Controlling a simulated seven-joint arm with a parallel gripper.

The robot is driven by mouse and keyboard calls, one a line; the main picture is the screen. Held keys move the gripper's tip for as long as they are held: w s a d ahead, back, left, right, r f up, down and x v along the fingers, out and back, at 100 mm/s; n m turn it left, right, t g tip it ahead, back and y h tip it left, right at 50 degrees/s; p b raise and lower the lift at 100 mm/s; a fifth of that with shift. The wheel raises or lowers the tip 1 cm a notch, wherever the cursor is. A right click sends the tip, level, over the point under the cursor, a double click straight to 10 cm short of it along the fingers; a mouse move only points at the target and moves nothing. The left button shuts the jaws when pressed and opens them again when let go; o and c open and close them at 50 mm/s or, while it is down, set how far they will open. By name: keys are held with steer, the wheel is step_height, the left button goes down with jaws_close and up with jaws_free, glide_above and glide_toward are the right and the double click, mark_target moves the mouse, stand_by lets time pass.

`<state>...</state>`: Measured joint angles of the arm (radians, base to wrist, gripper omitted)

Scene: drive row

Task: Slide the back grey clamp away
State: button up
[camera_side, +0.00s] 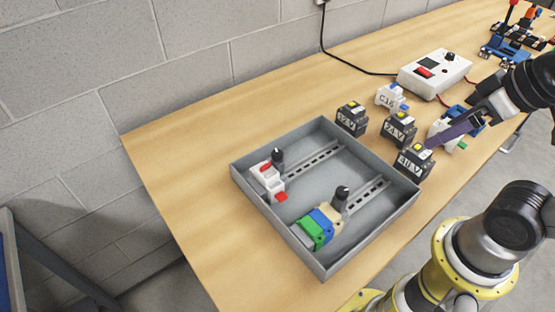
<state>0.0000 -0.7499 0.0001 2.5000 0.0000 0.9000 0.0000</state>
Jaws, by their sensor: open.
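A grey open box (277,236) lies on the table with two slotted metal rails in it. On the back rail (316,158) a clamp with a black knob (278,157) stands beside a white module with red parts (265,177). On the front rail (370,192) a second black-knobbed clamp (342,193) stands beside beige, blue and green blocks (319,222). The clamp bodies are small and partly hidden. My gripper (436,140) is open, to the right of the box, over the loose modules and apart from both clamps.
Dark modules marked 12 V (351,118), 24 V (399,129) and 48 V (414,160) stand right of the box. A white C16 module (390,97) and a white power unit (434,70) are behind. Bare table (200,150) lies left of the box.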

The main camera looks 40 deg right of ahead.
steer(key=shift+c, duration=0.2)
steer(key=shift+n, duration=0.3)
steer(key=c, duration=0.5)
steer(key=shift+s+n, duration=0.1)
steer(key=shift+n, duration=0.3)
steer(key=shift+c, duration=0.3)
steer(key=w+r+n, duration=0.4)
steer(key=r+n, duration=0.1)
steer(key=r, duration=0.1)
steer(key=n+g, duration=0.6)
steer(key=n, duration=0.6)
glide_above(278, 153)
step_height(278, 153, down, 8)
steer(key=f, duration=0.1)
step_height(278, 153, down, 13)
steer(key=shift+r, duration=0.1)
